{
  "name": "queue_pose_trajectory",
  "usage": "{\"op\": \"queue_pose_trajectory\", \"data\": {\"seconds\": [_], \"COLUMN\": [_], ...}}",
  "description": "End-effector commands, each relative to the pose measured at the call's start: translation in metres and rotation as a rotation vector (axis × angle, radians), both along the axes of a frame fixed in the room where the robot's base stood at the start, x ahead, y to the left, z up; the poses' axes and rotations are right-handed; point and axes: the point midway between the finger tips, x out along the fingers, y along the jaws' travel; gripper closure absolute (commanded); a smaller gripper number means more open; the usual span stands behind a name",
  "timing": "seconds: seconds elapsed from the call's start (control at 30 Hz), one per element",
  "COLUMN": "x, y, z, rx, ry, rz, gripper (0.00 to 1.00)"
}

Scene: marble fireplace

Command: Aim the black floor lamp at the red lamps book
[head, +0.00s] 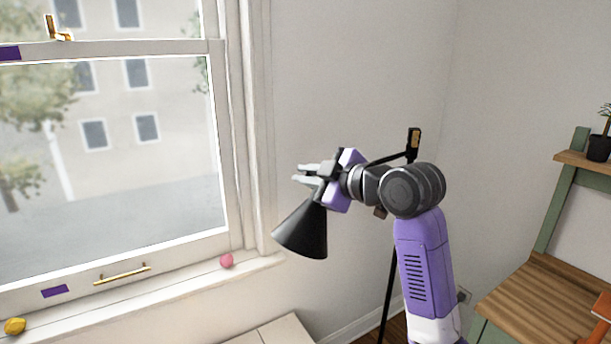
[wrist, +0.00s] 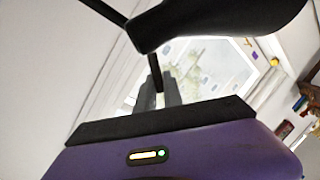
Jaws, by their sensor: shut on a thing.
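The black floor lamp has a cone shade (head: 302,230) hanging with its wide mouth down and to the left, in front of the wall beside the window. Its thin pole (head: 388,293) stands behind my arm. My gripper (head: 307,174) is at the narrow top of the shade, shut on the lamp; the exact grip is partly hidden. In the wrist view a large black part of the lamp (wrist: 220,18) fills the top, above my gripper's fingers (wrist: 159,92). I cannot make out the red lamps book for certain in either view.
A pink ball (head: 226,261) and a yellow object (head: 15,326) sit on the window sill (head: 180,284). A wooden desk (head: 540,305) stands at right, with an orange-red object (head: 602,306) at its edge. A potted plant (head: 600,147) is on the shelf above.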

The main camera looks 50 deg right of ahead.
Motion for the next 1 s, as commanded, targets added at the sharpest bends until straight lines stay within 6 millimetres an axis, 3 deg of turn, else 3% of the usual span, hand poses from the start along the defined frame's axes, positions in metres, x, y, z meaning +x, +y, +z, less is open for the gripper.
{"op": "queue_pose_trajectory", "data": {"seconds": [0.07, 0.1, 0.2, 0.57, 1.0], "x": [-0.001, -0.001, 0.000, -0.003, -0.064], "y": [-0.002, -0.002, -0.001, 0.000, 0.005], "z": [0.001, 0.001, 0.001, 0.001, 0.014], "rx": [0.000, 0.000, -0.001, -0.002, -0.001], "ry": [-0.001, -0.001, -0.001, -0.001, -0.002], "rz": [-0.004, -0.004, -0.003, -0.002, -0.003], "gripper": [1.00, 0.85, 0.67, 0.67, 0.67]}}
